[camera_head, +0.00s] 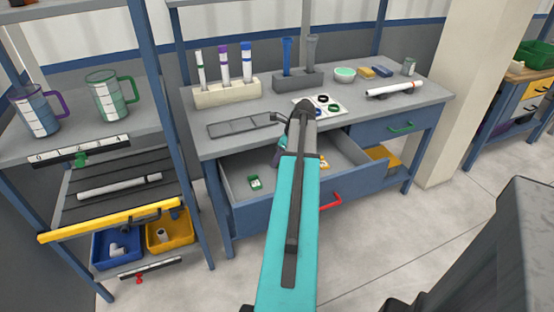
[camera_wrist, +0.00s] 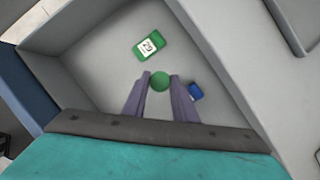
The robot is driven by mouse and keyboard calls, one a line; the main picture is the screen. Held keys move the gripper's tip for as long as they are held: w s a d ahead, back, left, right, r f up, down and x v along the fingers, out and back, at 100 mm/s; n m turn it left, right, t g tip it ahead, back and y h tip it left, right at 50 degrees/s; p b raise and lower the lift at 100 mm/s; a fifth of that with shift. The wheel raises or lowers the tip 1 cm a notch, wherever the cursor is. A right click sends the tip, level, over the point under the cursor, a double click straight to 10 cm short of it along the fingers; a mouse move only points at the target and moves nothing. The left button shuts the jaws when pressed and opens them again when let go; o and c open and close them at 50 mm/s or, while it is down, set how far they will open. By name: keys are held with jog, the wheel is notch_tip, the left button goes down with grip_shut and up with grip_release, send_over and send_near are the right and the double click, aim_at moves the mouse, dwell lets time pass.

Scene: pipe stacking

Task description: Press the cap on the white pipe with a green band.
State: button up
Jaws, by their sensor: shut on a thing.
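My gripper (camera_wrist: 160,76) is shut on a small round green thing (camera_wrist: 160,82), probably the cap, held between its two purple-grey fingers. It is over the open drawer (camera_head: 235,182) of the workbench. In the head view my arm hides most of the gripper and the held thing. A slim white pipe with a dark green band (camera_head: 201,72) stands upright in the left of the cream rack (camera_head: 228,95), at the back of the bench. White pipes with a purple band (camera_head: 224,65) and a blue band (camera_head: 246,62) stand beside it.
The drawer holds a green labelled box (camera_head: 255,183), also in the wrist view (camera_wrist: 149,44), and a blue item (camera_wrist: 195,91).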

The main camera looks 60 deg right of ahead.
notch_tip(320, 180, up, 9)
jog(key=p, duration=0.7)
dwell(0.4)
dwell(0.6)
